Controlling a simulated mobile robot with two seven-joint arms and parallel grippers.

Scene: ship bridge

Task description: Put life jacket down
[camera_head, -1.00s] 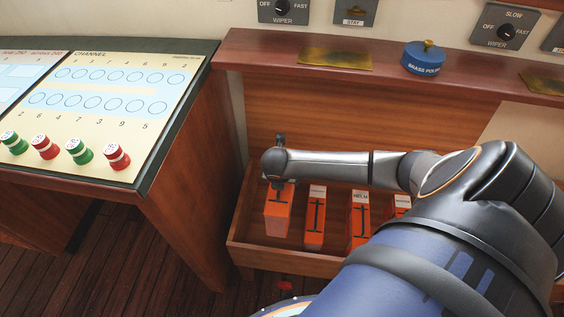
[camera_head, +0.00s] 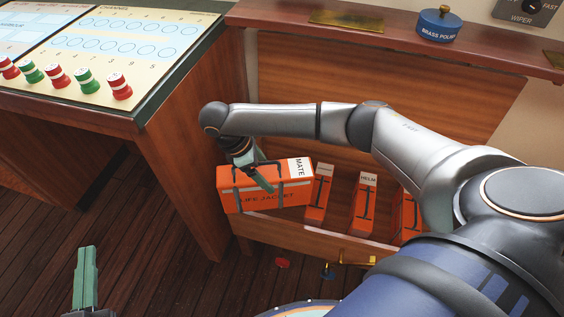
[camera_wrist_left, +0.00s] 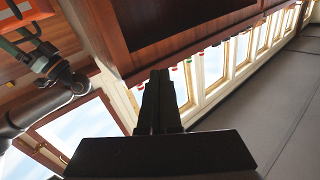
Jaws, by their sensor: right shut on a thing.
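An orange life jacket (camera_head: 230,197) with a white MATE label hangs at the left end of the wooden bin (camera_head: 318,238), turned lengthwise and slightly tilted. It overlaps the bin's front edge in the head view; whether it touches the edge I cannot tell. My right gripper (camera_head: 260,178) is shut on it from above. Part of the orange jacket (camera_wrist_left: 18,42) also shows at the upper left of the left wrist view. My left gripper (camera_head: 85,278) is low at the left over the floor, apart from the jacket. Its fingers (camera_wrist_left: 158,100) are together and empty in the left wrist view.
Several orange life jackets, one labelled HELM (camera_head: 366,205), stand upright in the bin. A channel desk (camera_head: 140,60) with red and green pegs is at the left. A brass polish tin (camera_head: 438,27) sits on the ledge.

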